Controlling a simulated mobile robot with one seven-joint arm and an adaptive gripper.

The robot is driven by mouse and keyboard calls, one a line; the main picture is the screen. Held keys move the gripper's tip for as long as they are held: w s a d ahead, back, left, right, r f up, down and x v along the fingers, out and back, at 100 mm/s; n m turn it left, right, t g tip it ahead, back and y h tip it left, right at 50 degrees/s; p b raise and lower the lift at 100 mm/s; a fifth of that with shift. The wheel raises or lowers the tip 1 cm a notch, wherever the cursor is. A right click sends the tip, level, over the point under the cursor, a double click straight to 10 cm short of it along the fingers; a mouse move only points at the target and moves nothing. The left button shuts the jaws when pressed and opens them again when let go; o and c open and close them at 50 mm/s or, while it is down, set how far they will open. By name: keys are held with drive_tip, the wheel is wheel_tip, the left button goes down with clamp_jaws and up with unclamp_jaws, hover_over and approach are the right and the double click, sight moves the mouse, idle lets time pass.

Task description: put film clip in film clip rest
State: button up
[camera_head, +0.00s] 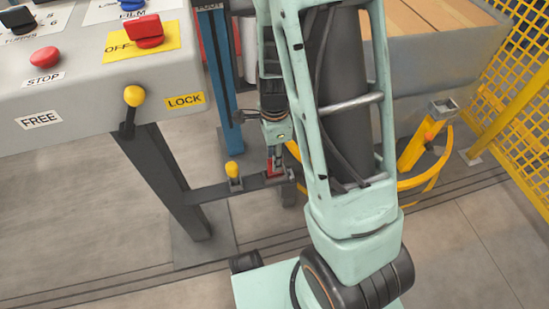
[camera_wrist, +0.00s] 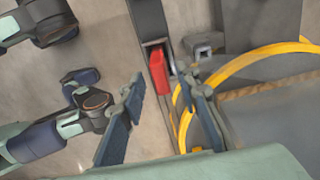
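A small red block (camera_head: 274,168), which may be the film clip, is at the end of a dark bar (camera_head: 212,191) that juts from the control stand's leg. It also shows in the wrist view (camera_wrist: 158,72), lying against the dark bar. I cannot tell whether it is held in the bar or in a separate rest. My gripper (camera_head: 275,150) points down just above it. In the wrist view my gripper (camera_wrist: 162,80) is open, its two blue-padded fingers well apart. The red block appears between and beyond the fingertips, with no clear contact. No separate film clip rest is recognisable.
A yellow-knobbed lever (camera_head: 234,173) stands on the bar left of my gripper. The grey control panel (camera_head: 75,75) is at upper left. A blue post (camera_head: 222,90) stands behind. Yellow curved tubing (camera_head: 425,175) and a yellow mesh fence (camera_head: 515,90) are at right.

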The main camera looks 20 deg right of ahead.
wheel_tip(320, 180, up, 10)
drive_tip(key=p, duration=0.3)
drive_tip(key=shift+f, duration=0.15)
